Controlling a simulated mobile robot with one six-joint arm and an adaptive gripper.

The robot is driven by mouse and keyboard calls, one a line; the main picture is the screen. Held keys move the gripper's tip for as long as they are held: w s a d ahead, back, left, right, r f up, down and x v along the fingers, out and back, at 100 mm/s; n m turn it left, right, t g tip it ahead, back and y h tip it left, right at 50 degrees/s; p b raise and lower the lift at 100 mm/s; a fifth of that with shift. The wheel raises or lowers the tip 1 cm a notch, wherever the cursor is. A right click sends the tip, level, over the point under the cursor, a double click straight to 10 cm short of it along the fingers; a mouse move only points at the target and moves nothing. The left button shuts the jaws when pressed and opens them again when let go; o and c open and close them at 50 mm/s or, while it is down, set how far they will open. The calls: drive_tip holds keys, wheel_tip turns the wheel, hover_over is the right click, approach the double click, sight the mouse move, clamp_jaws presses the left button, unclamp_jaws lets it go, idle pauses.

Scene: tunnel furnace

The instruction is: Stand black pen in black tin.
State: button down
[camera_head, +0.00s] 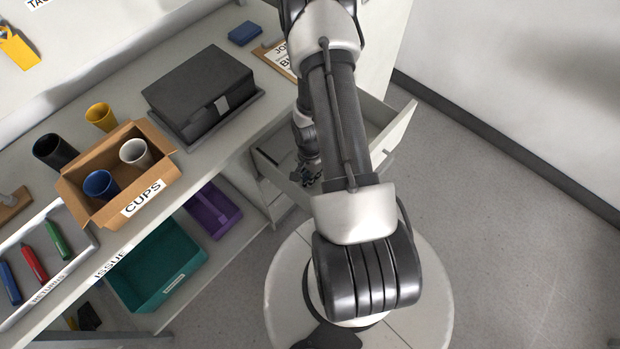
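A black cylindrical container (55,151), which looks like the black tin, stands at the left end of the counter, behind the cardboard box. Its open mouth faces up. My gripper (308,178) is low over the open white drawer (381,146), well to the right of the tin. It is small, dark and partly behind my arm, so I cannot tell whether it is open or shut. No black pen can be made out clearly; part of the drawer's inside is hidden by my arm.
A cardboard box labelled CUPS (151,188) holds a blue cup (100,185) and a white cup (135,152). A yellow cup (101,117) stands behind it. Blue, red and green pens lie in the RETURNS tray (82,251). A dark case (200,90) occupies the counter's middle.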

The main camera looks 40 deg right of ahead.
idle(0.3)
wheel_tip(320, 180, up, 12)
drive_tip(key=p, duration=1.2)
